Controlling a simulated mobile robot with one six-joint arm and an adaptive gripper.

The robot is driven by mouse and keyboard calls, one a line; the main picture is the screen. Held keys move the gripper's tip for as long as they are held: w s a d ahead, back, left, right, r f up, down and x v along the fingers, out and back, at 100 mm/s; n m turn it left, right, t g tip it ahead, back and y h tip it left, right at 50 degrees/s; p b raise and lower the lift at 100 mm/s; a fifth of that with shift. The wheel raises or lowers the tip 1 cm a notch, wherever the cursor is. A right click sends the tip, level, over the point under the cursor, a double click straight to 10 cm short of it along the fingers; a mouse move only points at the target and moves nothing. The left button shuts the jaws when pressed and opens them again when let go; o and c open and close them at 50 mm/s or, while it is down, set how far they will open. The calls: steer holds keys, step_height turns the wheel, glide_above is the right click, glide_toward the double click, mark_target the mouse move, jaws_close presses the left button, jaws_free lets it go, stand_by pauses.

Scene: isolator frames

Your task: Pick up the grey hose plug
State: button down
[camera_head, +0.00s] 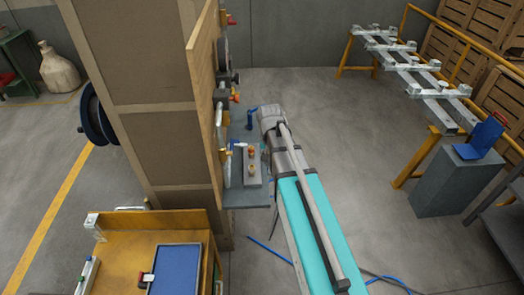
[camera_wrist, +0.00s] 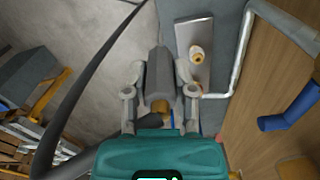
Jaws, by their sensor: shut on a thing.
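In the wrist view my gripper (camera_wrist: 160,92) is shut on the grey hose plug (camera_wrist: 160,72). The plug is a dark grey, tapered body between the two fingers, with a brass-coloured part at its near end. It points away from the wrist. A plate with a cream and brass fitting lies beyond and to its right. Whether the plug still touches anything below cannot be told. In the head view my arm reaches toward the panel, and the fingers and plug cannot be made out clearly.
The grey plate (camera_wrist: 184,75) bears a cream and brass fitting (camera_wrist: 197,54). A wooden panel (camera_wrist: 260,110) with a blue elbow pipe (camera_wrist: 291,109) and a pale pipe (camera_wrist: 237,70) stands close on the right. A yellow cart (camera_head: 118,257) stands at front left. Open floor (camera_head: 310,95) lies behind my arm.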

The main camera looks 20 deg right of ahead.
steer(key=shift+s+d+r, duration=0.25)
steer(key=shift+s+r, duration=0.1)
steer(key=shift+s, duration=0.4)
steer(key=shift+r+p, duration=0.1)
steer(key=shift+p, duration=0.25)
steer(key=shift+r+p, duration=1.65)
steer(key=shift+f, duration=0.2)
step_height(320, 180, down, 10)
steer(key=b, duration=1)
steer(key=shift+r, duration=0.25)
steer(key=shift+w, duration=0.1)
